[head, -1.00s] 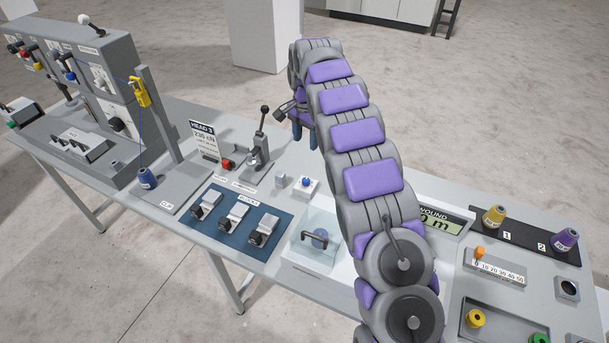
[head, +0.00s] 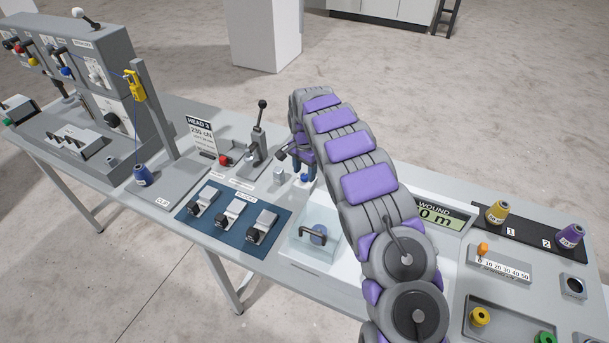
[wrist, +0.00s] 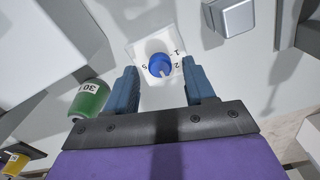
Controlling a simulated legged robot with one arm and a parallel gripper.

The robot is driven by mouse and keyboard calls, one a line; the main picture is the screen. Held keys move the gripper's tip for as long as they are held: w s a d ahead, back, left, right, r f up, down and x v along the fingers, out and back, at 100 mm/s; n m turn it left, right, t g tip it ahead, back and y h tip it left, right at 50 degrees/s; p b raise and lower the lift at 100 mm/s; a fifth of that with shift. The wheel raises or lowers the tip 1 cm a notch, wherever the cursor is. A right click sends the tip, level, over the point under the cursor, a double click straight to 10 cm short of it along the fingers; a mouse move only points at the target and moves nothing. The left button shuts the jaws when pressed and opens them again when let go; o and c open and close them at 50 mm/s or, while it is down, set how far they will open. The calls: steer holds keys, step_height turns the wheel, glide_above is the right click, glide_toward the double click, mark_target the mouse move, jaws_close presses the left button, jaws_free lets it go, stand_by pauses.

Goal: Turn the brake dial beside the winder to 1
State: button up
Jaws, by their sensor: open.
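The brake dial is a small blue knob (wrist: 157,62) on a white square plate (wrist: 143,50). In the wrist view a 1 and a 2 show to its right and a 5 to its left. A pale pointer mark on the knob faces the lower right, just below the 2. My gripper (wrist: 161,72) is open, one blue finger on each side of the dial, with gaps on both sides; contact is not visible. In the head view my gripper (head: 304,167) hangs over the dial (head: 306,178), which the fingers partly hide.
A green spool (wrist: 90,98) lies close to the left finger in the wrist view. A grey block (head: 279,177) stands left of the dial. A lever (head: 259,135) stands behind it, and a clear-covered box (head: 310,250) with a handle is in front.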

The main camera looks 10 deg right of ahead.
steer(key=shift+f, duration=0.85)
steer(key=shift+a, duration=0.1)
steer(key=shift+r, duration=0.1)
jaws_close()
